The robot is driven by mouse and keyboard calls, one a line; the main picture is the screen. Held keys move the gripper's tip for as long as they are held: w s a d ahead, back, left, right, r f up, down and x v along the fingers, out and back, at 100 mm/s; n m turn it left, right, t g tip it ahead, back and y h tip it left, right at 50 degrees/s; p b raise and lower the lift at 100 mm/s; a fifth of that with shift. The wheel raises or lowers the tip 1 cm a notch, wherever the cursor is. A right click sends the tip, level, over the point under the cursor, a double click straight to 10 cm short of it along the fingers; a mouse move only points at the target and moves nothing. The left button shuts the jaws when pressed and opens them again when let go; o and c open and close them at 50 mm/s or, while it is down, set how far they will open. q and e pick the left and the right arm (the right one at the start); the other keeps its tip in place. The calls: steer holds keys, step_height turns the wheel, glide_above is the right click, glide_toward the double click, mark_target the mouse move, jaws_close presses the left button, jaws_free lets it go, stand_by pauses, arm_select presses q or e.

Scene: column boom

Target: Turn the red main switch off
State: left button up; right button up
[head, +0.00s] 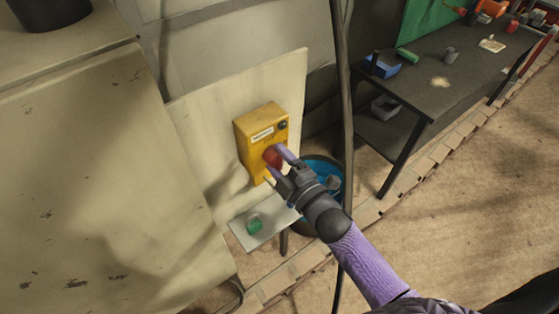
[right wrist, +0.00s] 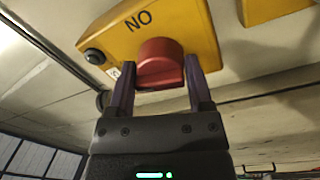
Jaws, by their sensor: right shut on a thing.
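The red main switch (head: 272,157) is a round red knob on the front of a yellow box (head: 256,128), which is fixed to a pale upright panel. My right gripper (head: 278,163) reaches it from the lower right, its purple fingers at the knob. In the right wrist view the red knob (right wrist: 159,62) sits between the two fingers of my right gripper (right wrist: 160,85), which are shut on its sides. The box (right wrist: 190,25) fills the top there, with a dark button and the letters "NO". My left gripper is not in view.
A blue bin (head: 318,167) stands behind my right gripper. A dark cable (head: 344,95) hangs in front. A dark table (head: 460,80) with several items stands at the right.

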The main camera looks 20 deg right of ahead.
steer(key=shift+f+n, duration=0.25)
steer(key=shift+n, duration=0.95)
steer(key=o, duration=1.2)
steer(key=shift+r, duration=0.1)
steer(key=shift+o, duration=0.2)
steer(key=shift+s, duration=0.1)
steer(key=b+v, duration=0.1)
steer(key=v, duration=0.8)
steer(key=shift+s+d, duration=0.2)
steer(key=shift+s, duration=0.15)
